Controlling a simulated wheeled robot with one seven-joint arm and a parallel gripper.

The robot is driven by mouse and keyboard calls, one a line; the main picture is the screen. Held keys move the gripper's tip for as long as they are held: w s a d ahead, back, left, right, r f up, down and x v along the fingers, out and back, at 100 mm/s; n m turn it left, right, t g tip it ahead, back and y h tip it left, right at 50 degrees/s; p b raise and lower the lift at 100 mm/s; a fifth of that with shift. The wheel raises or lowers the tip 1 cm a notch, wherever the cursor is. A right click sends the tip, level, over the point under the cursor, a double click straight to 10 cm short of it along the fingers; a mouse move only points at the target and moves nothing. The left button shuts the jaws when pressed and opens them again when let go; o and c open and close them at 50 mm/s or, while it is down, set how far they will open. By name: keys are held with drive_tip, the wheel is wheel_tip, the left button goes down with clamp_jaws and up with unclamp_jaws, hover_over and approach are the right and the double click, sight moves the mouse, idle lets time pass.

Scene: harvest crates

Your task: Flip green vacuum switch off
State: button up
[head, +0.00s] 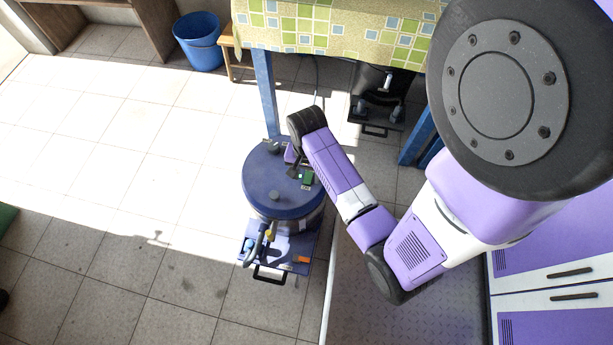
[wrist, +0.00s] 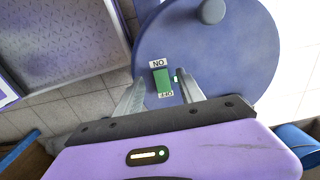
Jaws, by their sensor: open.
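The blue vacuum (head: 262,190) stands on the tiled floor, its round lid facing up. The green switch (wrist: 162,82) sits on the lid; in the head view (head: 307,177) it is small and close to my gripper. Upside-down labels show ON at its far end and OFF at its end nearer my gripper. I cannot tell which way it is tipped. My gripper (wrist: 160,77) is open and empty, pointing down at the lid with a finger on each side of the switch. The right finger is close to the switch's edge; contact is unclear. My gripper shows partly in the head view (head: 295,165).
A table with a checked cloth (head: 330,30) stands behind the vacuum, one blue leg close to the lid. A dark machine (head: 378,95) is under it. A blue bucket (head: 199,42) and small wooden stool (head: 231,55) stand further back.

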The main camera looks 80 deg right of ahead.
sight(308, 178)
drive_tip(key=shift+f, duration=1.35)
